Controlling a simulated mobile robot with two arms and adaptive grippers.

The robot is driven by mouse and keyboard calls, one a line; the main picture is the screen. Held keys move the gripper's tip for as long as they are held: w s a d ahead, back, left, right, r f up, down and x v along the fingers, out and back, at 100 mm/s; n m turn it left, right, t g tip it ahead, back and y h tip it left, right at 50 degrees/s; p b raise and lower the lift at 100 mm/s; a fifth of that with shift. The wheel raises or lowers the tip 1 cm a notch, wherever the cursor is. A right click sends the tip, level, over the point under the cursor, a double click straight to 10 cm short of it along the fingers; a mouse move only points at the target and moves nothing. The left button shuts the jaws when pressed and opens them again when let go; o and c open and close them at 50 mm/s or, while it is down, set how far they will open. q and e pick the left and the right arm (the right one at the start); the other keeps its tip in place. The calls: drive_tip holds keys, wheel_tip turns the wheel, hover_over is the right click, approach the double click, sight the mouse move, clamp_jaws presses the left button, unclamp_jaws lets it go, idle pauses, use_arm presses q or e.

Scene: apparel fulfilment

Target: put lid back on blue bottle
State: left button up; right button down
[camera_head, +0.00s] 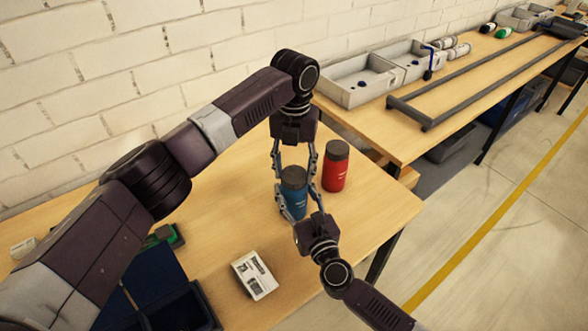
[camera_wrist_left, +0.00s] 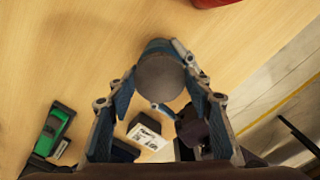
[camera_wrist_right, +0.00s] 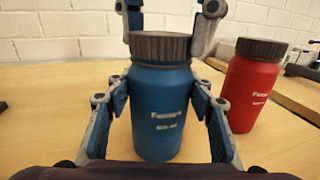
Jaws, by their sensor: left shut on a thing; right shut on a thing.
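The blue bottle (camera_head: 295,203) stands upright on the table, with its dark grey lid (camera_head: 293,175) on its top. The lid is round from above in the left wrist view (camera_wrist_left: 160,77). In the right wrist view the lid (camera_wrist_right: 161,46) sits level on the blue bottle (camera_wrist_right: 160,120), with no clear gap. My left gripper (camera_head: 295,172) comes down from above and is shut on the lid. Its fingertips flank the lid in the right wrist view. My right gripper (camera_head: 299,203) comes from the front and is shut on the bottle's body.
A red bottle (camera_head: 335,168) with a dark lid stands close behind to the right. A white labelled box (camera_head: 254,275) and a dark blue open case (camera_head: 180,305) lie nearer. Grey bins (camera_head: 358,82) stand on the bench behind. The table's right edge is near.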

use_arm(q)
drive_tip(key=m, duration=0.3)
drive_tip(key=o, duration=1)
drive_tip(key=shift+r, duration=0.15)
wheel_tip(320, 180, up, 4)
drive_tip(key=shift+r, duration=0.15)
drive_tip(key=shift+c, duration=0.3)
